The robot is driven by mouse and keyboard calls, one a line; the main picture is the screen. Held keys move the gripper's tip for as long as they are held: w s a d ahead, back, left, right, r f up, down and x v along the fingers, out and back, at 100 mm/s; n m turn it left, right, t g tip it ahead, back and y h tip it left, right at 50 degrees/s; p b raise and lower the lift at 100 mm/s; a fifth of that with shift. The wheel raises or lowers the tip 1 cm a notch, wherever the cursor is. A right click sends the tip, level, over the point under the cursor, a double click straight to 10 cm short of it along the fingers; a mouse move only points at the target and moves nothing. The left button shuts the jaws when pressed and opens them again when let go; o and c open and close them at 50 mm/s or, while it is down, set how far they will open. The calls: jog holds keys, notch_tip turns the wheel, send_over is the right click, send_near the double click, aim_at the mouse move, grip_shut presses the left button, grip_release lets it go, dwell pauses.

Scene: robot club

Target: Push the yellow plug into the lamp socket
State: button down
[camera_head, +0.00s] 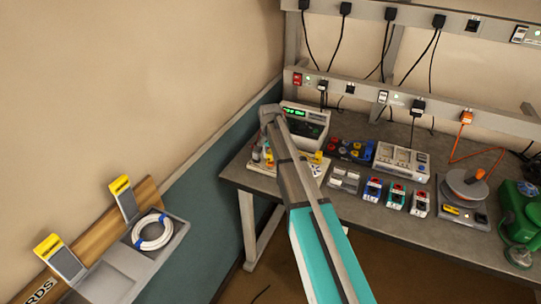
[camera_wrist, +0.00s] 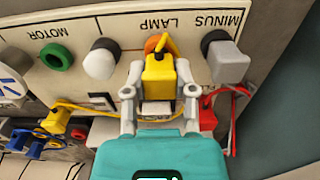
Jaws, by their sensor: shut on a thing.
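The yellow plug (camera_wrist: 159,78) is between the two fingers of my gripper (camera_wrist: 160,70) in the wrist view. My gripper is shut on it. The lamp socket (camera_wrist: 151,43) is an orange ring under the upside-down LAMP label. The plug's far end overlaps the socket in this view and hides part of it. I cannot tell how far the plug is in, or if it is just in front. In the head view my arm hides the plug and socket.
The green MOTOR socket (camera_wrist: 57,57) is empty. Red and yellow wires hang nearby. The bench (camera_head: 390,215) holds meters and a cable reel (camera_head: 467,187).

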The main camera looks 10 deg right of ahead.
jog(key=shift+f+b, duration=0.7)
jog(key=shift+b, duration=0.05)
dwell(2.2)
jog(key=shift+c, duration=1.8)
grip_release()
jog(key=shift+r, duration=0.1)
